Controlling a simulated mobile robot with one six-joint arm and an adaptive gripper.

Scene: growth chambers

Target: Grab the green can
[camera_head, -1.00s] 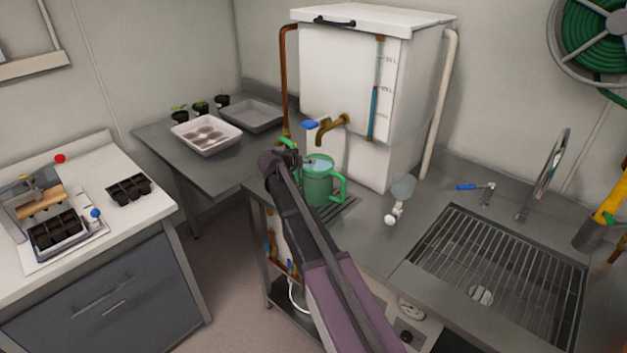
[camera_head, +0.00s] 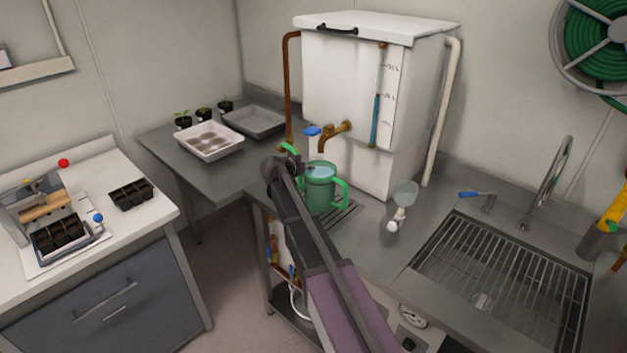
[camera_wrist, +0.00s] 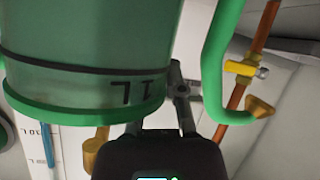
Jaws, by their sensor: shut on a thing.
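The green can (camera_head: 320,188) stands upright on the grey counter below the brass tap (camera_head: 335,130) of the white tank. Its handle is on the right, and a pale bluish surface shows inside its top. My gripper (camera_head: 280,165) is at the can's left side, near a green part that sticks out there. In the wrist view the green can (camera_wrist: 90,50) fills the upper left, with a dark line and a "1L" mark. My gripper (camera_wrist: 180,95) is shut on the can there; its exact contact is partly hidden.
The white tank (camera_head: 345,85) stands close behind the can. A small clear bulb-shaped vessel (camera_head: 404,192) and the sink grid (camera_head: 500,265) are to the right. A white tray (camera_head: 208,140) sits on the lower table at the left. A copper pipe (camera_head: 289,90) rises behind my gripper.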

